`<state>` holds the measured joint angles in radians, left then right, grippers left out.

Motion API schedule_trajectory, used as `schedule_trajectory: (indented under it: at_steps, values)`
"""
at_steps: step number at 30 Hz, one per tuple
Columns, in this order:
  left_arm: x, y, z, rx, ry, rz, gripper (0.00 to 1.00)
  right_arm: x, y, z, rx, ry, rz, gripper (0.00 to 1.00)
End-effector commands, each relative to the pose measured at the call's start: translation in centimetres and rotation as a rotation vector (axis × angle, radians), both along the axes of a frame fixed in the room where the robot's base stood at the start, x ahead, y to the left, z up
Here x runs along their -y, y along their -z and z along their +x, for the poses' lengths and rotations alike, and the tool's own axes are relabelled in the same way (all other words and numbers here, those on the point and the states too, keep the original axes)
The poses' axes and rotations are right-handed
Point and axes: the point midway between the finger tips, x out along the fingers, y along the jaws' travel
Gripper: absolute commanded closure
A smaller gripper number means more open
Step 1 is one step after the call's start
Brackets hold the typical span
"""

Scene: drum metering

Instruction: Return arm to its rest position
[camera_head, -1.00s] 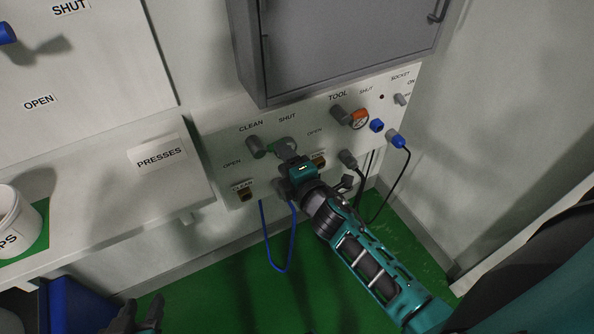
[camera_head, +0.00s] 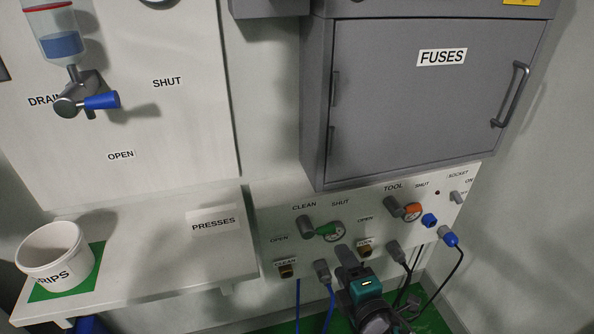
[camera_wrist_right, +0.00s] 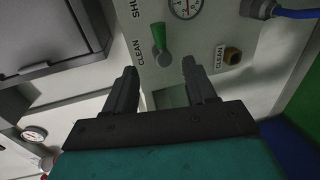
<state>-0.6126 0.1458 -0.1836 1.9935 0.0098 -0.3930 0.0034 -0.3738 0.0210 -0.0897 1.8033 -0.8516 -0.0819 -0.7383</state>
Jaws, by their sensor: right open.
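My right gripper (camera_head: 347,256) is open and empty, low in front of the white valve panel (camera_head: 268,232). In the right wrist view its two fingers (camera_wrist_right: 160,72) stand apart with nothing between them. The green CLEAN handle (camera_head: 325,230) is above and left of the gripper in the head view; it also shows beyond the fingers in the wrist view (camera_wrist_right: 159,38). I cannot tell the exact gap to the panel. A grey connector (camera_head: 321,270) with a blue hose is at the panel's lower edge, left of the gripper. My left gripper is out of view.
A grey FUSES cabinet (camera_head: 415,105) juts out above the panel. A grey plug (camera_head: 395,253) and a blue plug (camera_head: 449,237) trail black cables on the right. At left are a shelf (camera_head: 150,262), a white bucket (camera_head: 52,250) and a blue-handled drain valve (camera_head: 100,101).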

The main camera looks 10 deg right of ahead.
Motion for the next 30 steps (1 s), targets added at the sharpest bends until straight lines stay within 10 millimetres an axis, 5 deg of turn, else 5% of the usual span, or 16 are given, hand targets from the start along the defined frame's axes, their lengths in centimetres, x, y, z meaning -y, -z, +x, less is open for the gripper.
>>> schedule_trajectory:
  at_steps: [5, 18, 30]
  values:
    - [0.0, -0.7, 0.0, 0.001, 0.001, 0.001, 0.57, 0.2, 0.1, -0.9, -0.036, 0.029, 0.117, 0.44]
    - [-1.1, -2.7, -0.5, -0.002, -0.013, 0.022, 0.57, -1.4, 2.4, -10.2, -0.422, 0.404, 1.235, 0.44]
    - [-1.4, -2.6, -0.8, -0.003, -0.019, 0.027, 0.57, -2.0, 2.9, -11.6, -0.484, 0.478, 1.393, 0.44]
